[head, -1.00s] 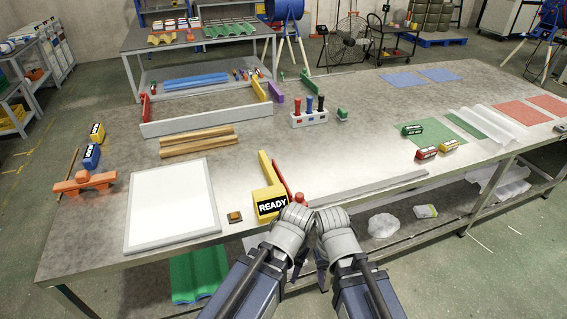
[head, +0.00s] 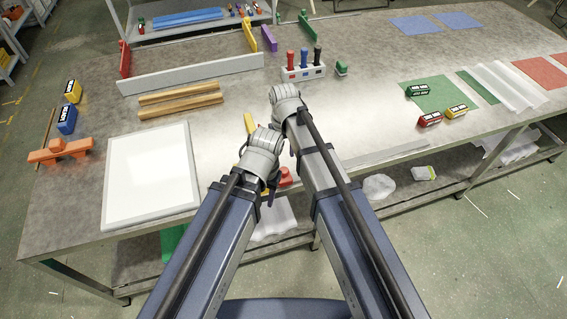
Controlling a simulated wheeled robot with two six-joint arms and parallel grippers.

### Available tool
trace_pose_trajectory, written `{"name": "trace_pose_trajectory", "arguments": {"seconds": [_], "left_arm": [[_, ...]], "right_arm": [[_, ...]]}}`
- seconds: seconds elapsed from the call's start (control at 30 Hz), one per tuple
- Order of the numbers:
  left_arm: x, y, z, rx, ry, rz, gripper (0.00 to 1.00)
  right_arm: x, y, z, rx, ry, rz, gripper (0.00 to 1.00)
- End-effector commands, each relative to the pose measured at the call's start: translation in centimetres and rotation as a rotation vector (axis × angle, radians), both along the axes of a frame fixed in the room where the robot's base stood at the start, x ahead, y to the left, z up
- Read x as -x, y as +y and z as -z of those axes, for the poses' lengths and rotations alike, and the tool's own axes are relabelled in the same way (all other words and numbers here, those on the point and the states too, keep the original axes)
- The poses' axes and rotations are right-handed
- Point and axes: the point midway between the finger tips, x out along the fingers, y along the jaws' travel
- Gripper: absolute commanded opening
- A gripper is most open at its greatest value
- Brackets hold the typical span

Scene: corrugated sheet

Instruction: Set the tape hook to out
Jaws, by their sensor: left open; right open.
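No part is clearly recognisable as a tape hook. Small yellow pieces (head: 243,146) and a red knob-like piece (head: 286,177) show beside my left gripper at the front edge of the table. They belong to a yellow block that my arms mostly cover, so its label and setting are hidden. My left gripper (head: 263,152) is open over this block; its fingers are mostly hidden behind the wrist. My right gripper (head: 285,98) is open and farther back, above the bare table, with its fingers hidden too. I see nothing held in either.
Wooden strips (head: 180,100) and a grey rail (head: 190,76) lie behind. A white holder (head: 303,73) with screwdrivers stands behind my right gripper.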

Motion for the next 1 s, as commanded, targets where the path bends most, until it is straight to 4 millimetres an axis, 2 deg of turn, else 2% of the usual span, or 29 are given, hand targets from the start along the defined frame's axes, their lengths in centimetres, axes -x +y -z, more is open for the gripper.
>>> {"name": "trace_pose_trajectory", "arguments": {"seconds": [0.27, 0.73, 1.0], "left_arm": [[0.0, 0.0, 1.6, 0.0, 0.0, 0.0, 0.5], [0.0, 0.0, 7.2, 0.0, 0.0, 0.0, 0.5], [0.0, 0.0, 8.0, 0.0, 0.0, 0.0, 0.5]], "right_arm": [[0.3, -0.1, 1.6, 0.001, 0.0, 0.0, 0.54], [0.3, -0.1, 7.2, 0.001, 0.0, 0.0, 0.54], [0.3, -0.1, 8.0, 0.001, 0.0, 0.0, 0.54]]}}
